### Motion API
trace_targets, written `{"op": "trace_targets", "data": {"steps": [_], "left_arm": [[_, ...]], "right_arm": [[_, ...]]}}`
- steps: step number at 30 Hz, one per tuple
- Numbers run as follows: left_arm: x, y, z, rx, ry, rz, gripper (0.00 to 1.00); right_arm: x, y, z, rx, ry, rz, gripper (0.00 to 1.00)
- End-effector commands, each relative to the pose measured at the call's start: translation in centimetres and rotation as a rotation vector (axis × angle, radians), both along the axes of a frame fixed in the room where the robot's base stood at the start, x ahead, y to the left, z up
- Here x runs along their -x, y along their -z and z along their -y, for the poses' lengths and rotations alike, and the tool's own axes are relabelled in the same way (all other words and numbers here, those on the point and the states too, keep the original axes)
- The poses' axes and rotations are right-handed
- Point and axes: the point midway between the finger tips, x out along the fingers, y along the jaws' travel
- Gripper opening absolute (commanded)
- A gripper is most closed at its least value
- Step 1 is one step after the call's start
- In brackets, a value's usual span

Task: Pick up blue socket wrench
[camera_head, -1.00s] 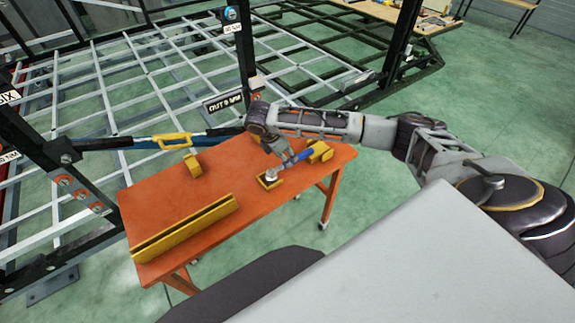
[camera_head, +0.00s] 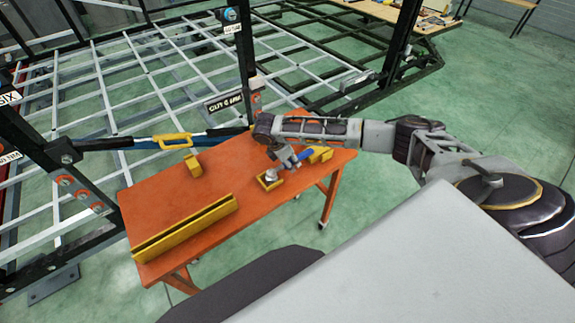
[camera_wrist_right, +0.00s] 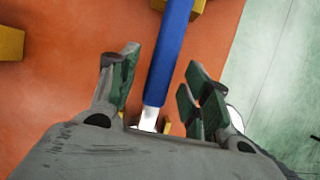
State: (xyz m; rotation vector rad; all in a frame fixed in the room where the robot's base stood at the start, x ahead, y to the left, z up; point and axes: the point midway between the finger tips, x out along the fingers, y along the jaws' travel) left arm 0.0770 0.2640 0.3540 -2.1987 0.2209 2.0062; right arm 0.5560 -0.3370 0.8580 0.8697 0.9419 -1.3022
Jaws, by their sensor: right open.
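The blue socket wrench (camera_head: 304,154) lies near the right end of the orange table, by the yellow holders; its metal head is at the lower left. In the right wrist view its blue handle (camera_wrist_right: 168,55) runs up from between the fingers, with the silver shank (camera_wrist_right: 149,118) below. My right gripper (camera_head: 290,165) is over the wrench, near the join of handle and shank. In the right wrist view the right gripper (camera_wrist_right: 160,85) is open, one finger on each side of the wrench, with gaps on both sides. My left gripper is not in view.
The orange table (camera_head: 165,205) carries a long yellow rail (camera_head: 185,228), a small yellow block (camera_head: 193,165) and yellow holders (camera_head: 320,155) at the right. A black and grey metal frame (camera_head: 150,70) stands behind. The table's middle is clear.

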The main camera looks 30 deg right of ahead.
Motion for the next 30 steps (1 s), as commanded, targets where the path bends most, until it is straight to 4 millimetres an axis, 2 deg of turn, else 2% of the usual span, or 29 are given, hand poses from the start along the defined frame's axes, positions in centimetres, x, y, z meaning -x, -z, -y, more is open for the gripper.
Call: {"op": "trace_targets", "data": {"steps": [11, 23, 30], "left_arm": [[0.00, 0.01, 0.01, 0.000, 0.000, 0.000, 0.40], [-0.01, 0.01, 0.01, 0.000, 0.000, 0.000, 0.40], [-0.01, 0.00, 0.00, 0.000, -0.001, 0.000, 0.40]], "right_arm": [[-0.01, -0.03, 0.01, 0.000, 0.000, 0.000, 0.48], [-0.01, -0.04, 0.01, 0.000, 0.001, 0.000, 0.00], [-0.07, -0.12, 0.01, 0.000, 0.001, 0.001, 0.00]]}}
